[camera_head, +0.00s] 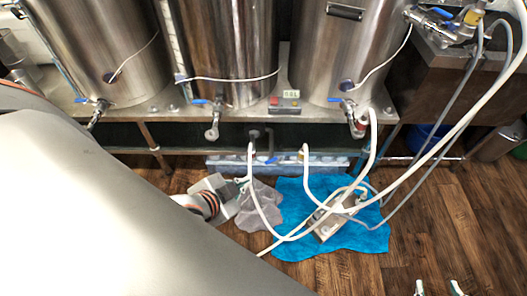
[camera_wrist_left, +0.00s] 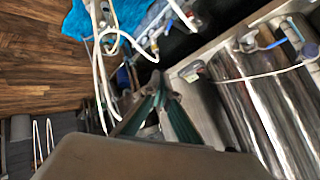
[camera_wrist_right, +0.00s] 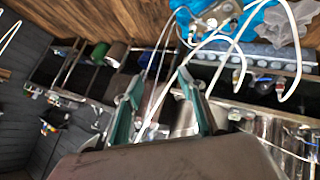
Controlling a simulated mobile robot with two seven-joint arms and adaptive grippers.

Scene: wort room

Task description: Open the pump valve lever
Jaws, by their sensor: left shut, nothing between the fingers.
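A small blue lever (camera_head: 272,160) shows below the bench's front edge, beside white hoses; I cannot tell for certain that it is the pump valve lever, or its exact angle. My left gripper (camera_head: 243,184) is shut and empty, left of and a little below it in the head view, apart from it. In the left wrist view its fingers (camera_wrist_left: 160,78) meet near hoses and fittings. My right gripper (camera_head: 437,287) is open and empty at the bottom right, far from the lever; its spread fingers also show in the right wrist view (camera_wrist_right: 158,84).
Three steel kettles stand on the bench, with blue-handled taps (camera_head: 333,100) along their front. A metal pump body (camera_head: 330,226) lies on a blue cloth (camera_head: 290,242) on the floor, with a grey cloth (camera_head: 258,213) beside it. White hoses (camera_head: 440,150) cross this area. Wooden floor (camera_head: 450,220) is clear at right.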

